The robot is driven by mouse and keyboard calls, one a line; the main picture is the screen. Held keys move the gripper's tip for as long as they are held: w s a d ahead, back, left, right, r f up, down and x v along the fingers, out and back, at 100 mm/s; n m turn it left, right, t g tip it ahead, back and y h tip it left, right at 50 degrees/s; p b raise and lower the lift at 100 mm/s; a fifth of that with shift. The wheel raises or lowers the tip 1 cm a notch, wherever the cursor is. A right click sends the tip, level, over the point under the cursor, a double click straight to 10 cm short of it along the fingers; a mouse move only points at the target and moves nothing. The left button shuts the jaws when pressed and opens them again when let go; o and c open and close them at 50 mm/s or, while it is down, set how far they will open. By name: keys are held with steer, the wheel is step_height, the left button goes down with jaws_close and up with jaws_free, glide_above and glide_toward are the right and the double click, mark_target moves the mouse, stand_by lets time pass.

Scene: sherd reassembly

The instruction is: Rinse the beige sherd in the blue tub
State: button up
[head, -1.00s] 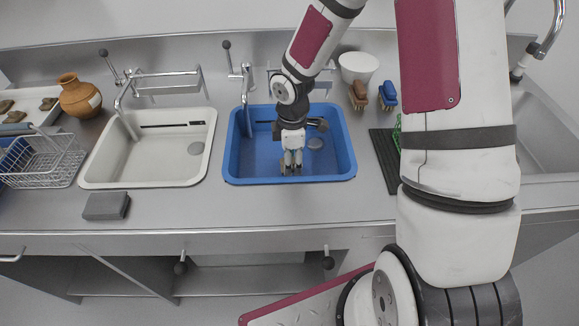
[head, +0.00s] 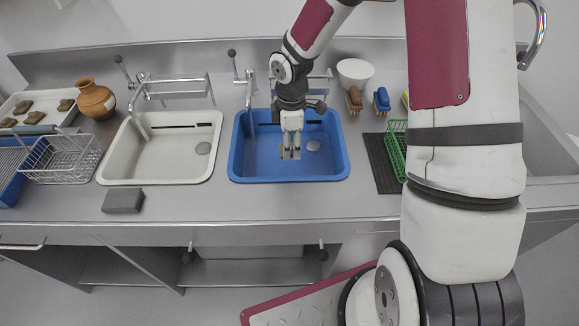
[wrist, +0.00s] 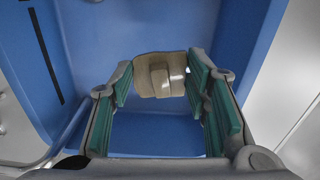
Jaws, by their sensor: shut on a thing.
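The blue tub (head: 335,165) is a square basin set in the steel counter, in the middle of the head view. My gripper (head: 290,153) points down inside the tub's outline. In the wrist view my gripper (wrist: 160,88) has its green-padded fingers on either side of the beige sherd (wrist: 145,88) and is shut on it. The sherd is a flat beige piece with a raised block on its face. The blue tub wall and floor (wrist: 155,135) show around and beneath it. I cannot tell whether the sherd touches water.
A white basin (head: 110,170) lies left of the tub, with a grey block (head: 123,201) in front. A tap (head: 247,88) stands at the tub's back left. A dark mat (head: 381,165) and green rack (head: 396,150) lie right. Brushes and a white bowl (head: 355,72) stand behind.

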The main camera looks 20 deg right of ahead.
steer(key=shift+r+p, duration=1.3)
steer(key=shift+r, duration=1.1)
stand_by(0.4)
steer(key=shift+r+p, duration=1.05)
steer(key=shift+r, duration=1)
steer(key=m, duration=0.4)
steer(key=shift+s+f, duration=0.1)
steer(key=m, duration=0.6)
steer(key=shift+s+m, duration=0.1)
steer(key=shift+m, duration=0.2)
steer(key=m, duration=0.4)
steer(key=shift+a+f, duration=0.1)
